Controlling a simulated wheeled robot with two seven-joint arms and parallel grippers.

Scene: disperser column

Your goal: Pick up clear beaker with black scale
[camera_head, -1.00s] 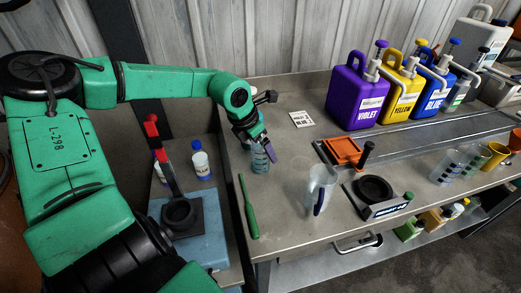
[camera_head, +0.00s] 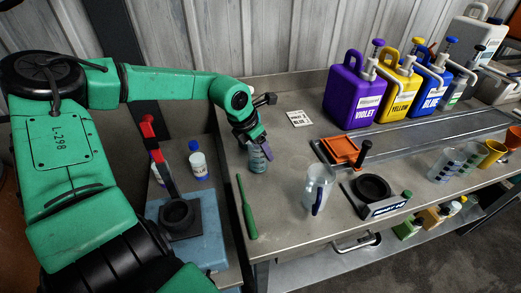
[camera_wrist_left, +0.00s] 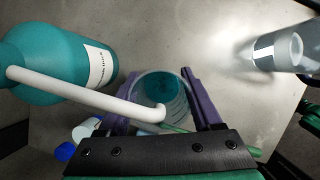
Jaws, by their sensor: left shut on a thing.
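A small clear beaker with dark scale marks (camera_head: 258,160) is at the left end of the metal bench. My left gripper (camera_head: 254,146) reaches down over it from the left. In the left wrist view the beaker (camera_wrist_left: 160,95) sits between the two purple fingers of my left gripper (camera_wrist_left: 162,108), which is shut on it. The beaker looks upright, with teal colour showing inside. The gripper partly hides it in the head view, and I cannot tell whether its base touches the bench. My right gripper is not in view.
A clear pitcher (camera_head: 318,188) and a black ring-topped device (camera_head: 374,189) stand to the right. A green tool (camera_head: 247,207) lies near the left edge. Violet (camera_head: 352,95), yellow and blue jugs stand behind. In the wrist view, a teal bottle's white spout (camera_wrist_left: 90,92) extends close to the beaker.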

